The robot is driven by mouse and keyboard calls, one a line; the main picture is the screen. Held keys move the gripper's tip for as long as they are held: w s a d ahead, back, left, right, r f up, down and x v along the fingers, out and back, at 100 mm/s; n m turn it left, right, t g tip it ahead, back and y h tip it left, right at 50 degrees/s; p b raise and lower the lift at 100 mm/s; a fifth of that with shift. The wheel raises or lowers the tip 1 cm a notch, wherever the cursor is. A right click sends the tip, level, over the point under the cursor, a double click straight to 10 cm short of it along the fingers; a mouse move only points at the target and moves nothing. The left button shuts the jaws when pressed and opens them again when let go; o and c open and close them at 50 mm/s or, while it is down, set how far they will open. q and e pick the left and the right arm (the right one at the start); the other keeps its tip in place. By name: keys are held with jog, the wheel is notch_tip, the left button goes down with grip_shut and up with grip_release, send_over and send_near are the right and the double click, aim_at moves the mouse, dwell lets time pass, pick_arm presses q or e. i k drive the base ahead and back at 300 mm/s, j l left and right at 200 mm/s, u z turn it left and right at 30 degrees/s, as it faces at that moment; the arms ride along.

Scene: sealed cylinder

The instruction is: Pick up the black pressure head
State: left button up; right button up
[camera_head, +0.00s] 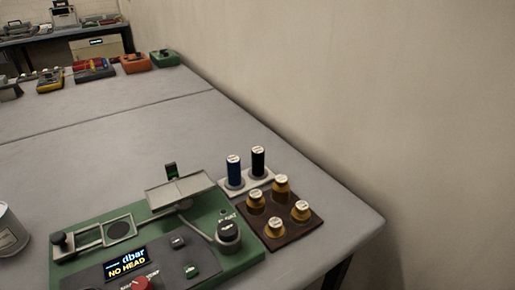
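A black cylinder with a pale labelled top (258,163), which fits the black pressure head, stands upright in a light grey holder (262,181). A blue cylinder with a similar top (234,172) stands upright just left of it in the same holder. A green device (222,262) sits in front and to the left, with a lit display (127,262) that reads "dbar" and "NO HEAD". Neither of my grippers is in view, and nothing touches the black cylinder.
A dark brown tray (287,240) with several brass pieces lies right in front of the holder. A metal can (9,232) stands at the left edge. The wall (380,90) runs close along the table's right side. The middle of the table (100,150) is clear.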

aim_at(258, 172)
jog(key=k+z, duration=0.4)
jog(key=k+l+z, duration=0.1)
jog(key=k+z, duration=0.35)
jog(key=k, duration=0.15)
jog(key=k+l+z, duration=0.4)
jog(key=k+j, duration=0.05)
jog(key=j, duration=0.05)
